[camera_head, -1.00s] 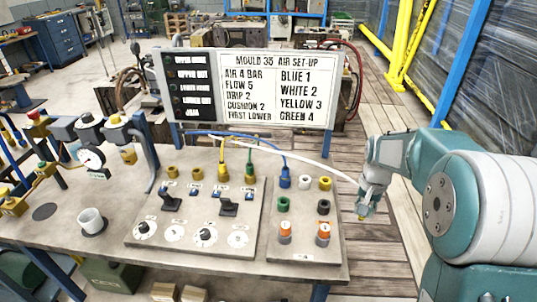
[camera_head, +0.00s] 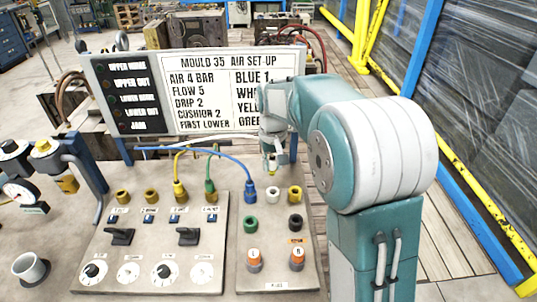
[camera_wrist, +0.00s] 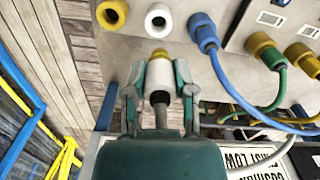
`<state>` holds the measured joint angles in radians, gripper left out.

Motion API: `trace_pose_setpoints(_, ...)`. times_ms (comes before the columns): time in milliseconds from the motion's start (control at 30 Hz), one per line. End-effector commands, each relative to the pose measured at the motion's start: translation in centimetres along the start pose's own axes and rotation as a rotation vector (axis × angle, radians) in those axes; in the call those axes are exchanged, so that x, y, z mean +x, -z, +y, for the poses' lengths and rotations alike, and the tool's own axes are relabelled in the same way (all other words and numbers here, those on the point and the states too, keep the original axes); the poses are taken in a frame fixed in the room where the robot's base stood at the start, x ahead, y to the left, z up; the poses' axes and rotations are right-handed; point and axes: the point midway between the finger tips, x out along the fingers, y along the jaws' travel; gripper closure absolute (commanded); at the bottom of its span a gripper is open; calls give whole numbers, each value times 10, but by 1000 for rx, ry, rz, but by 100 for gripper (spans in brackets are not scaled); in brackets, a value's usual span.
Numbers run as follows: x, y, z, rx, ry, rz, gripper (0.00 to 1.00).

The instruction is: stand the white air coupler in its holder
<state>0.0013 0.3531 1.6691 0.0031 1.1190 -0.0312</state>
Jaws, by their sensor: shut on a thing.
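My gripper (camera_wrist: 160,88) is shut on the white air coupler (camera_wrist: 160,76), whose brass tip points toward the panel. In the head view my gripper (camera_head: 272,165) is above the back of the right-hand panel, behind the white-ringed holder (camera_head: 273,194). That empty white holder also shows in the wrist view (camera_wrist: 158,20), just beyond the coupler's tip and apart from it. The coupler's hose runs back from my gripper. In the head view the coupler is mostly hidden by the fingers.
A yellow holder (camera_head: 295,194) stands right of the white one, and a blue coupler (camera_head: 250,191) is seated to its left. Green (camera_head: 250,224) and black (camera_head: 295,222) holders sit in front. A sign board (camera_head: 200,90) stands behind the bench.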

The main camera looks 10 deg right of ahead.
Motion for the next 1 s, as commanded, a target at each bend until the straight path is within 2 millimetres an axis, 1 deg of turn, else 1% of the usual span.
trace_pose_setpoints(167,9,0,0,-1,0,-2,100)
trace_pose_setpoints(500,38,0,0,0,0,-3,100)
trace_pose_setpoints(700,52,0,0,0,0,-2,100)
trace_pose_setpoints(1000,58,0,0,0,0,-1,100)
